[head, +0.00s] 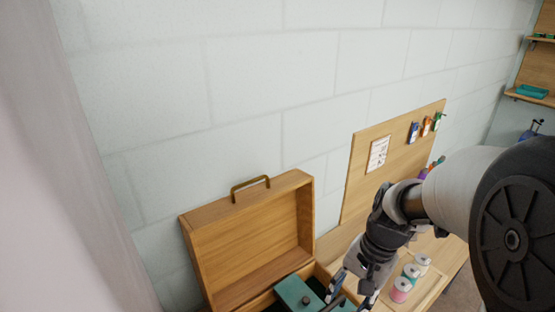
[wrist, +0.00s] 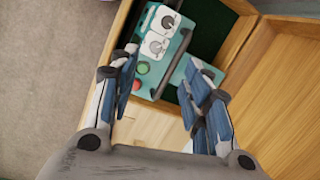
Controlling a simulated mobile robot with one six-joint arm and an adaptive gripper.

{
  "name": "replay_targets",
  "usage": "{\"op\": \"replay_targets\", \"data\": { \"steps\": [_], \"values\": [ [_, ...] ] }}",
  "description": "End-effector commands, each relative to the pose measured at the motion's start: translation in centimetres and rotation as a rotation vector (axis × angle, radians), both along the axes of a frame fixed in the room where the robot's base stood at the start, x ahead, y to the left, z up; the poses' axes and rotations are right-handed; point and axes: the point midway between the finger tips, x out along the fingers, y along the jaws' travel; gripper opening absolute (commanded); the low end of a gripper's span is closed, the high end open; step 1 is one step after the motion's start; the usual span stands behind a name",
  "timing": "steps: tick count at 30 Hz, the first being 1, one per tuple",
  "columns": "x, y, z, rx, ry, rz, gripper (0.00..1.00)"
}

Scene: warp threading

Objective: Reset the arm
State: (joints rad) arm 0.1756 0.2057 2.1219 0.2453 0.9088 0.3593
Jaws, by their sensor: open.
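My gripper (wrist: 160,88) is open, its two blue-padded fingers apart with nothing between them. In the head view my gripper (head: 350,287) hangs at the lower middle, beside the open wooden case (head: 250,238). A teal device (wrist: 150,75) with white dial panels, a red button and a green button is in the case, beyond the fingertips in the wrist view. Its teal top also shows in the head view (head: 293,292), partly cut off by the frame. I cannot tell whether the fingers touch the device.
Several thread spools (head: 401,290) stand on a wooden tray right of my gripper. A wooden pegboard (head: 400,150) with a paper sheet and small coloured items stands behind. A shelf (head: 532,95) is at the far right. The space above the case is clear.

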Motion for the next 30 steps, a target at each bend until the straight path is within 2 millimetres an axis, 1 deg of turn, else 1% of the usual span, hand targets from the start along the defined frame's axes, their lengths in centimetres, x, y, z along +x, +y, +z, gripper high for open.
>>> {"op": "replay_targets", "data": {
  "steps": [1, 3, 6, 9, 12, 16, 18, 21, 24, 30],
  "values": [
    [-0.9, 0.4, 1.7, -0.020, -0.049, 0.053, 0.44],
    [-2.4, 0.7, 3.7, -0.049, -0.106, 0.130, 0.44],
    [-4.7, 1.1, 6.0, -0.094, -0.188, 0.236, 0.44],
    [-7.1, 1.4, 7.9, -0.143, -0.268, 0.341, 0.44],
    [-9.5, 1.6, 9.1, -0.195, -0.345, 0.439, 0.44],
    [-12.1, 1.6, 9.9, -0.256, -0.426, 0.545, 0.44],
    [-13.1, 1.5, 10.1, -0.283, -0.459, 0.588, 0.44],
    [-14.0, 1.5, 10.2, -0.309, -0.489, 0.627, 0.44],
    [-14.5, 1.4, 10.3, -0.321, -0.501, 0.646, 0.44],
    [-14.5, 1.4, 10.3, -0.323, -0.503, 0.650, 0.44]
  ]
}}
